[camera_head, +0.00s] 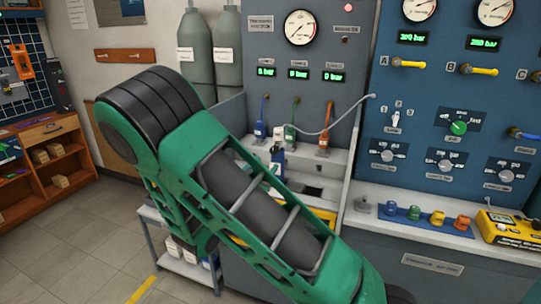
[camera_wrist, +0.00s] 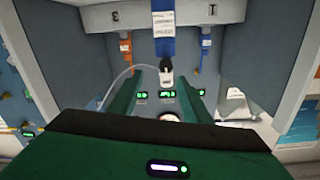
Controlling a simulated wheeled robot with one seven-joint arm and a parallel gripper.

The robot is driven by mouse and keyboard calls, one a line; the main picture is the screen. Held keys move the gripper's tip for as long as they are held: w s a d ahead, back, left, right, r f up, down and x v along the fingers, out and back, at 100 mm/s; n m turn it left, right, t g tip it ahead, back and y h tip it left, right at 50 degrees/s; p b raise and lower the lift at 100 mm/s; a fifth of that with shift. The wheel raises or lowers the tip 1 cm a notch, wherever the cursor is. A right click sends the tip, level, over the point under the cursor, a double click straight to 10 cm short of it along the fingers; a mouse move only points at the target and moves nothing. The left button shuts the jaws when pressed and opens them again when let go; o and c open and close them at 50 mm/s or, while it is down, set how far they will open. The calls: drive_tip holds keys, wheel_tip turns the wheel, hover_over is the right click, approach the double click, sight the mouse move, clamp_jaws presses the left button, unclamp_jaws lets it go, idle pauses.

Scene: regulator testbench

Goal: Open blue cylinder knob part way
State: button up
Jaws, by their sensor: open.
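In the head view a small blue cylinder (camera_head: 259,130) stands at the left of a row on the bench, beside a green one (camera_head: 289,132) and an orange one (camera_head: 323,140). Another blue body with a dark top (camera_head: 277,156) shows lower, close to my arm. In the wrist view a blue cylinder with a white label (camera_wrist: 164,32) hangs from the top middle, with a dark and white end piece (camera_wrist: 167,76). I cannot tell which blue body this is. My gripper (camera_wrist: 163,93) is open, its green fingers spread below that end piece. My arm hides my gripper in the head view.
An orange cylinder (camera_wrist: 125,50) is left of the blue one in the wrist view. A gauge panel (camera_head: 341,37) rises behind the row. A pale hose (camera_head: 340,122) arches near the orange cylinder. A blue panel with knobs (camera_head: 462,128) and a yellow meter (camera_head: 508,228) are to the right.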

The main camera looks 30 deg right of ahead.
sight(273, 152)
drive_tip(key=shift+t, duration=0.3)
drive_tip(key=x, duration=0.7)
drive_tip(key=w+x, duration=0.1)
drive_tip(key=x, duration=0.2)
drive_tip(key=shift+w+a, duration=0.1)
drive_tip(key=shift+a, duration=0.1)
drive_tip(key=shift+c, duration=0.2)
drive_tip(key=c, duration=1)
